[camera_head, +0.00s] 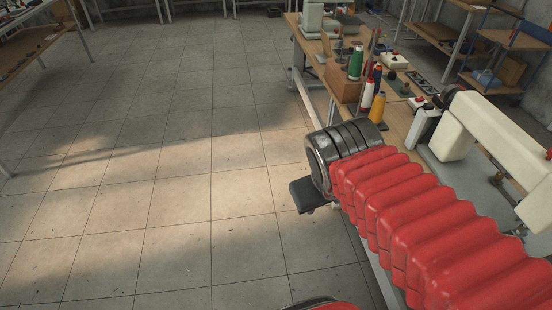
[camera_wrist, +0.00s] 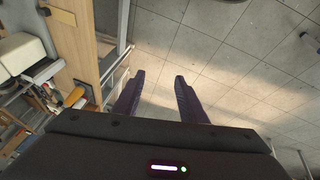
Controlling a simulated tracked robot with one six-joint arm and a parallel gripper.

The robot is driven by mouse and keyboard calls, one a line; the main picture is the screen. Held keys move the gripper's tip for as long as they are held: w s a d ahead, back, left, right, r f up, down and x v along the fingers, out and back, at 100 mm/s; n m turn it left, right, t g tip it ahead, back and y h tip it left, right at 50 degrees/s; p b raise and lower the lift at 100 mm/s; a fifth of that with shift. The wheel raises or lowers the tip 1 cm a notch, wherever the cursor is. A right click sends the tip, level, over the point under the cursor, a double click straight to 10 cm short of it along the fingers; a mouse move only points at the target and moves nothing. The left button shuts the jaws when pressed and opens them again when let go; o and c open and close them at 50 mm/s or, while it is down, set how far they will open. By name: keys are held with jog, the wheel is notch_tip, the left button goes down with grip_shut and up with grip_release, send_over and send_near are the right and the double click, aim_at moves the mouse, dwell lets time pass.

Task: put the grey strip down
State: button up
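My gripper (camera_wrist: 160,76) shows in the wrist view with its two dark fingers apart and bare floor seen between them. It holds nothing that I can see. In the head view a dark part of my gripper (camera_head: 308,195) shows past the end of my red-sleeved arm, beside the left edge of the workbench and over the floor; its fingertips cannot be made out there. I cannot make out a grey strip in either view.
The workbench (camera_head: 405,122) carries a cream sewing machine (camera_head: 456,132), a green thread spool (camera_head: 355,63), a yellow spool (camera_head: 377,107) and a wooden box (camera_head: 343,82). Its leg and rail stand close to my gripper. The tiled floor (camera_head: 170,190) at left is clear.

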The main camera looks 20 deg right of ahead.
jog(key=a+r+t+y, duration=0.1)
jog(key=a+r+y, duration=0.1)
jog(key=a, duration=0.4)
jog(key=shift+a+r, duration=0.15)
jog(key=shift+r, duration=0.25)
jog(key=shift+o, duration=0.5)
jog(key=shift+s, duration=0.1)
jog(key=shift+c, duration=0.4)
